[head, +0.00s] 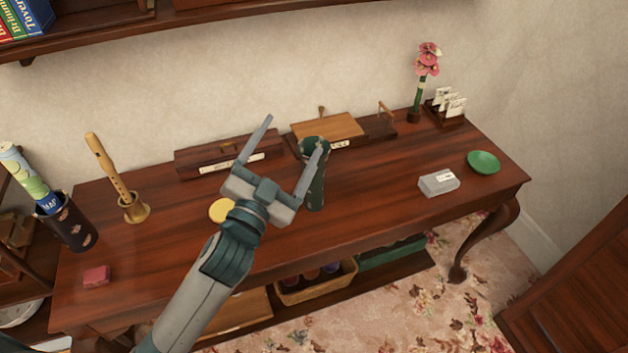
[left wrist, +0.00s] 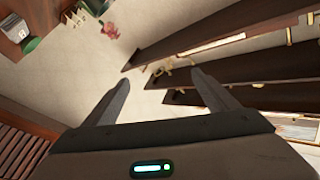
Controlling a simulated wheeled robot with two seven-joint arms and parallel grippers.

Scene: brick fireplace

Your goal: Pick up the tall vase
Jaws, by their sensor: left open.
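A dark green, tall rounded vessel (head: 316,188), which looks like the tall vase, stands upright on the wooden table (head: 370,185), in front of the boxes at the back. My left gripper (head: 295,132) is open and empty, with its fingers pointing up toward the wall. Its right finger crosses in front of the vessel in the head view and hides part of it; I cannot tell whether they touch. My right gripper is not in view.
A yellow disc (head: 221,210) lies left of the vessel. A recorder (head: 109,165) stands in a brass holder at left. A pink flower (head: 427,60), grey box (head: 438,184) and green dish (head: 484,162) are at right. A shelf (head: 130,30) overhangs the back wall.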

